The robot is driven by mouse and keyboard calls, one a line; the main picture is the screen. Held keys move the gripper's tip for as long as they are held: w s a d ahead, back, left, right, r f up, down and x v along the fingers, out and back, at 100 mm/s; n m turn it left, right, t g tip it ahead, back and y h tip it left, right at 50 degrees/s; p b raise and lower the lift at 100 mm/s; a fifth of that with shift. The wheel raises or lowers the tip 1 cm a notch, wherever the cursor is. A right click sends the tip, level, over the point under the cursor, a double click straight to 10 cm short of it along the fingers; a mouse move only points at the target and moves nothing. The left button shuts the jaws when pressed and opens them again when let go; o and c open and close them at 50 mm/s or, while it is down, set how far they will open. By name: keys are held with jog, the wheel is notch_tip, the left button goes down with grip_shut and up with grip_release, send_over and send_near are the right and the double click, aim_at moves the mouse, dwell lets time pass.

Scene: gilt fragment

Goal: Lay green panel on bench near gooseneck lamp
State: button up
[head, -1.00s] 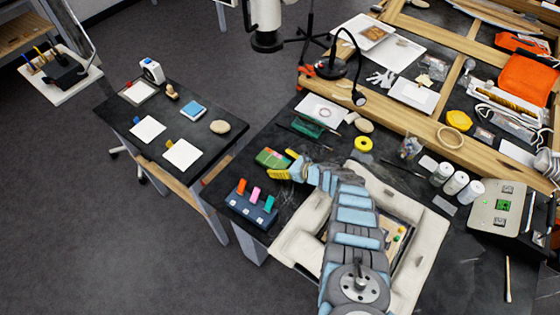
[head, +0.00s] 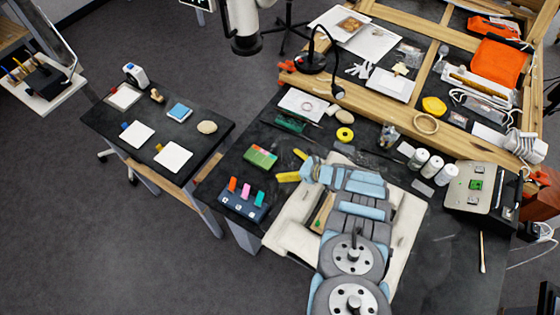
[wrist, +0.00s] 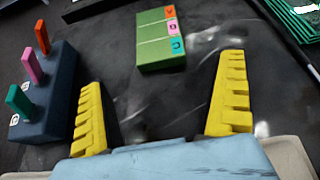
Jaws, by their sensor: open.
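The green panel (head: 260,157), with orange, pink and blue lettered squares along one end, lies flat on the black bench (head: 225,178) near its left edge. In the wrist view it (wrist: 160,45) lies just beyond my fingertips, apart from both. My gripper (head: 294,166) is open and empty, its yellow fingers pointing at the panel; they also show in the wrist view (wrist: 163,85). The gooseneck lamp (head: 312,62) stands farther back, its neck curving down over the bench. Another green item (head: 290,122) lies between panel and lamp.
A dark blue block (head: 243,207) with orange, pink and green upright tabs stands close in front of the panel. A pale tray (head: 285,235) lies under my arm. A yellow ring (head: 345,134) and stones (head: 343,118) lie behind. A side table (head: 200,143) stands left across a gap.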

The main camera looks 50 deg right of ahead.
jog(key=shift+v, duration=0.85)
jog(key=shift+w, duration=0.1)
